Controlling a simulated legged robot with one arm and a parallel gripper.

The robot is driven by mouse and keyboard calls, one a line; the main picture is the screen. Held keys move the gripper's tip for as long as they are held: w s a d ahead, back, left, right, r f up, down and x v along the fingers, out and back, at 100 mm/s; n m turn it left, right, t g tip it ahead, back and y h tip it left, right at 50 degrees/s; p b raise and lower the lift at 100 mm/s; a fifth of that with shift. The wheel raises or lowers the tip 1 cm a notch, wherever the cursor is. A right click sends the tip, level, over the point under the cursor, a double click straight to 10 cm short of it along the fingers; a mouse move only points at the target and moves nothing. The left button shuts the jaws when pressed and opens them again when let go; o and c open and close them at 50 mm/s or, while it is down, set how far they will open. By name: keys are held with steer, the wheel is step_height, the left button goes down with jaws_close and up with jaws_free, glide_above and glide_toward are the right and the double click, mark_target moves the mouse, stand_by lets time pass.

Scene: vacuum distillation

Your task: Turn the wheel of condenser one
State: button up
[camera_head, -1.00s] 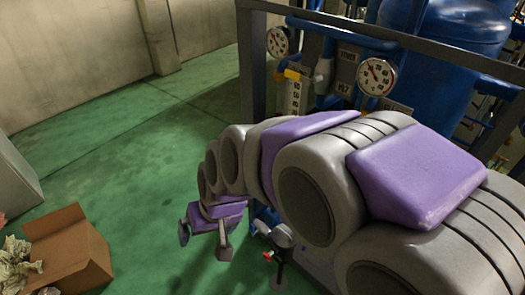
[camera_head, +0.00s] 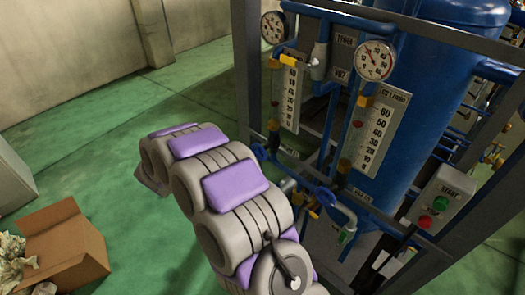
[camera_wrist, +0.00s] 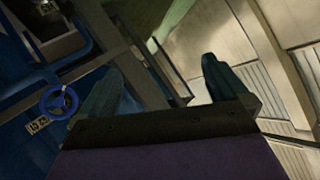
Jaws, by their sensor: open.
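In the wrist view a blue handwheel (camera_wrist: 59,102) with spokes sits at the left on blue piping, a small white number plate (camera_wrist: 38,125) beside it. My gripper (camera_wrist: 165,85) is open and empty; the wheel lies left of its left finger, apart from it. No label I can read says which is condenser one. In the head view my gripper's fingers cannot be made out clearly at the arm's lower end.
A dark metal frame post (camera_head: 247,75) stands at the rig's left edge. Two round gauges, including one (camera_head: 375,60), and a blue tank (camera_head: 435,100) are behind. A button box (camera_head: 440,200) is at right.

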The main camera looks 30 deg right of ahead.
steer(key=s+d+f+m+g+h, duration=0.2)
steer(key=s+d+f+m+h, duration=0.1)
steer(key=d+f+h, duration=0.35)
steer(key=m+g+h+b, duration=0.1)
steer(key=m+g+h, duration=0.15)
steer(key=h, duration=0.25)
glide_toward(258, 153)
steer(key=shift+n+g, duration=0.25)
steer(key=shift+g, duration=0.2)
steer(key=b+x, duration=0.1)
steer(key=x, duration=0.3)
steer(key=b+x, duration=0.1)
steer(key=x, duration=0.3)
steer(key=b+x, duration=0.1)
steer(key=x, duration=0.3)
steer(key=shift+w+d, duration=0.3)
steer(key=shift+w, duration=0.15)
steer(key=c, duration=0.8)
steer(key=shift+r+m, duration=0.1)
steer(key=shift+m, duration=1.1)
